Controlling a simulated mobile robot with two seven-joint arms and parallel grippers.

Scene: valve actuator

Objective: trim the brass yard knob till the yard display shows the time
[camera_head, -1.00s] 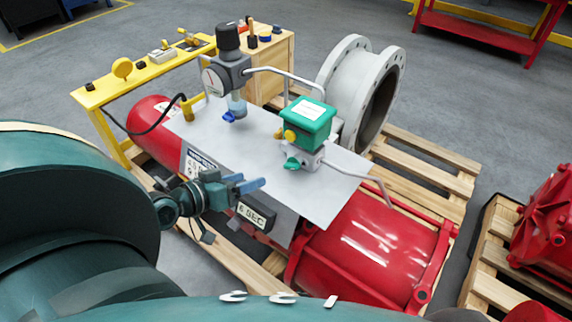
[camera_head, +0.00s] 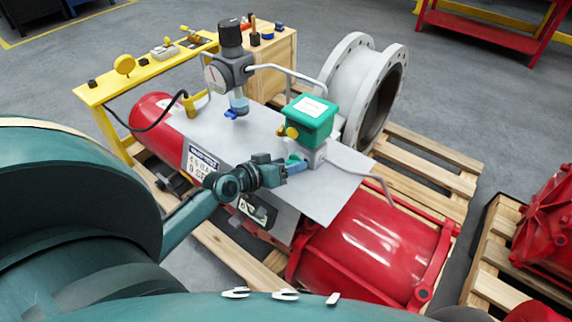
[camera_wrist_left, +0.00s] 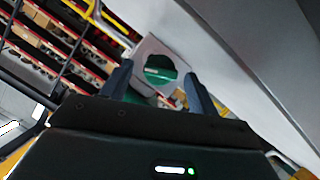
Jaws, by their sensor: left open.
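A small brass-yellow knob (camera_head: 291,132) sits on the left face of the green box (camera_head: 309,116) above the grey plate. My left gripper (camera_head: 299,165) is just below that knob, at the grey block under the box. It is open. In the wrist view its two fingers (camera_wrist_left: 158,88) stand apart with a round green part (camera_wrist_left: 160,69) on a grey block beyond and between them; contact cannot be told. A small dark display (camera_head: 257,210) hangs at the plate's front edge, partly covered by my arm; its text is not readable. My right gripper is not in view.
A grey regulator with a gauge (camera_head: 214,77) stands left of the box. Thin grey pipes (camera_head: 364,170) run from the block and regulator. A red cylinder (camera_head: 366,250) lies in front on a wooden pallet, with a large grey flanged pipe (camera_head: 350,85) behind.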

